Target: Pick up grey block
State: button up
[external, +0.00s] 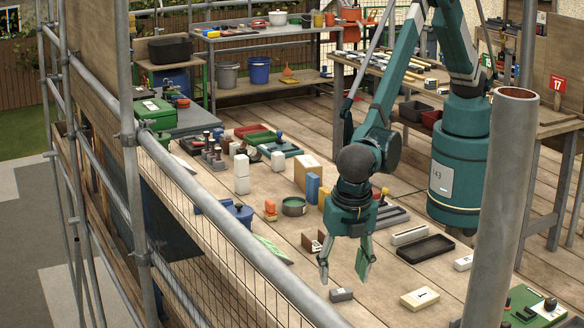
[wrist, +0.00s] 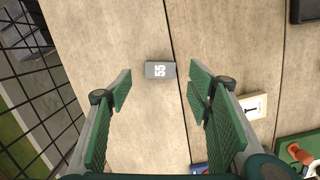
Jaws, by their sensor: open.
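The grey block (external: 341,295) lies on the wooden plank floor near the front of the external view, below and close to my gripper. In the wrist view the grey block (wrist: 160,70) shows a white "55" on its top and lies just beyond the fingertips, roughly midway between them. My gripper (external: 344,275) points down with its two green-padded fingers spread, above the floor. In the wrist view my gripper (wrist: 159,78) is open and empty, with a finger on each side. Nothing touches the block.
A cream block marked "T" (external: 420,298) lies right of the grey block; a black tray (external: 425,249) lies behind it. A green board (external: 530,308) is at the front right. Scaffold rails (external: 225,220) run along the left. Bare planks surround the grey block.

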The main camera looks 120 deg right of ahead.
aim_at(342, 291)
jog(key=shift+s+d+f, duration=0.1)
jog(key=shift+f, duration=1.15)
jog(key=shift+d+f, duration=0.1)
jog(key=shift+f, duration=1.15)
jog(key=c, duration=1)
